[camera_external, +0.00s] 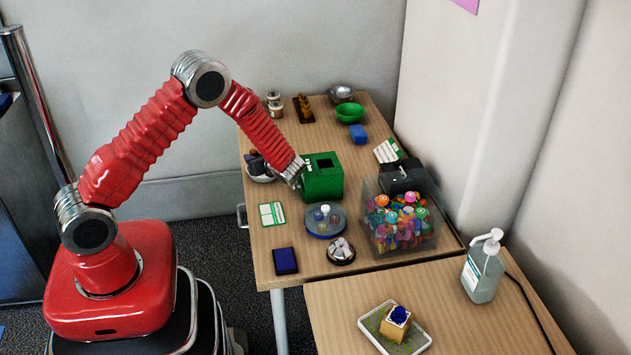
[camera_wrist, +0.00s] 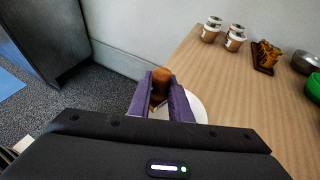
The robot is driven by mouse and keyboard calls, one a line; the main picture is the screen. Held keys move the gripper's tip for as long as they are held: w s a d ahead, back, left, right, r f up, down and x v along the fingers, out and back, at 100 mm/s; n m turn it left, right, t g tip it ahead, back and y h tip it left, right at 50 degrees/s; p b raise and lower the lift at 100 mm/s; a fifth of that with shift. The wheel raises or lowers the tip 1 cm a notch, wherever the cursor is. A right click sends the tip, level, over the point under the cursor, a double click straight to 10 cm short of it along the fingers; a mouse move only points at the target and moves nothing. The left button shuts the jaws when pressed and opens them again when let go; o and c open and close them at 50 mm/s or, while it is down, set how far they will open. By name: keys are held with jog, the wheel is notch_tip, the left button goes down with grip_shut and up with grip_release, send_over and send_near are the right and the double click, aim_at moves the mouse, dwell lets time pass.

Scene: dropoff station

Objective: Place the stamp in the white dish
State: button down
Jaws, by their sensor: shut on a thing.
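My gripper (camera_wrist: 160,92) has purple fingers closed on the stamp (camera_wrist: 160,79), whose rounded brown wooden handle shows between them in the wrist view. The stamp's lower end is hidden. A round white dish (camera_wrist: 199,106) lies at the table's left edge, partly behind the fingers. In the external view my gripper (camera_external: 256,160) is over this white dish (camera_external: 262,179), whose near rim shows. I cannot tell whether the stamp touches the dish.
A green box (camera_external: 322,185) stands close right of my wrist. A rectangular white tray (camera_external: 372,321) holds a wooden block in front.

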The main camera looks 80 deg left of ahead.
jog(key=shift+f, duration=0.5)
jog(key=shift+f, duration=0.4)
jog(key=c, duration=1.6)
grip_release()
jog(key=shift+r, duration=0.3)
jog(key=shift+w+d+r, duration=0.15)
jog(key=shift+d+r, duration=0.05)
jog(key=v, duration=1.1)
jog(key=shift+w+d, duration=0.1)
jog(key=shift+d, duration=0.15)
